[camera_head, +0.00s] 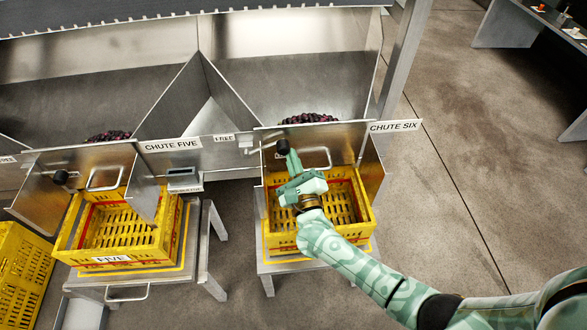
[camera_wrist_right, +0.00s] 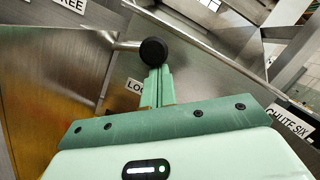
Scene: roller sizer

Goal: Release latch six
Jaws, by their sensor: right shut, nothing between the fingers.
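Latch six shows as a lever with a black ball knob (camera_head: 283,146) at the left of the chute six gate. In the right wrist view the knob (camera_wrist_right: 153,51) sits on a metal rod, right at the tips of my fingers. My right gripper (camera_head: 292,156) is shut and empty, its fingers pointing up at the knob. The fingers (camera_wrist_right: 158,84) look in contact with the knob or very near it; I cannot tell which. A label starting "LOC" (camera_wrist_right: 133,86) is partly hidden by the fingers. A "FREE" label (camera_wrist_right: 72,4) is at the upper left. My left gripper is out of view.
The gate of chute six (camera_head: 345,145) has a handle; dark round fruit (camera_head: 308,118) lies behind it. A yellow crate (camera_head: 367,220) stands below on a metal stand. Chute five (camera_head: 172,145) and its crate (camera_head: 68,246) are to the left. Open floor lies right.

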